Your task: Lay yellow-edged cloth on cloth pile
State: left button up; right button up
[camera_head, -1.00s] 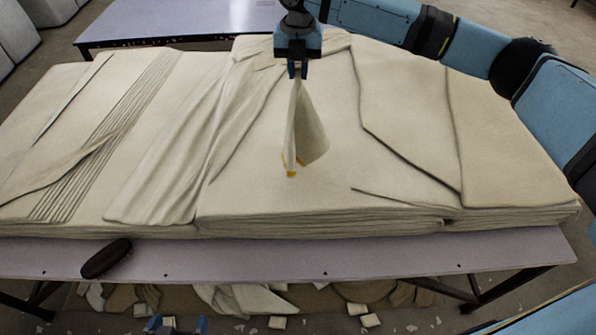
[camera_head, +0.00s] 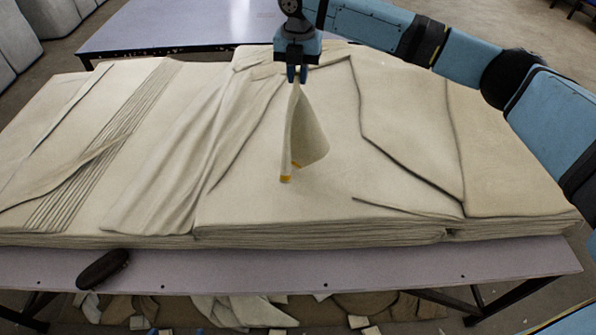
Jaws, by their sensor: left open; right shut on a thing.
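The yellow-edged cloth (camera_head: 305,140) is a small beige cloth that hangs folded and narrow at the top. Its yellow edge (camera_head: 286,179) shows at its lower end. My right gripper (camera_head: 297,80) points down and is shut on the cloth's top. The cloth hangs over the cloth pile (camera_head: 270,195), a wide stack of beige layers; I cannot tell whether its lower end touches the pile. Only a sliver of my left gripper (camera_head: 165,332) shows at the bottom edge, apart from the cloth; it is open and most of it is hidden.
The pile lies on a pale table (camera_head: 330,268), whose front strip is bare except for a dark oblong object (camera_head: 103,268) at the left. Loose scraps (camera_head: 240,310) lie beneath. A second table (camera_head: 190,25) stands behind. My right arm spans the upper right.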

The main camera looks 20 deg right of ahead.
jog(key=shift+w+d+r+m, duration=0.5)
jog(key=shift+w+d+m, duration=0.6)
jog(key=shift+w+m, duration=2.1)
jog(key=shift+w+d+r+m, duration=0.5)
jog(key=shift+w+d+m, duration=0.85)
jog(key=shift+w, duration=3.35)
jog(key=shift+m, duration=0.25)
jog(key=s+a+f, duration=0.3)
jog(key=s+f, duration=0.6)
jog(key=s, duration=0.1)
jog(key=s+a+f, duration=0.3)
jog(key=s+f, duration=0.7)
jog(key=s, duration=0.1)
jog(key=s+a+f, duration=0.3)
jog(key=s+f, duration=0.6)
jog(key=s, duration=0.2)
jog(key=shift+a+f, duration=0.2)
jog(key=shift+a, duration=0.15)
jog(key=o, duration=1)
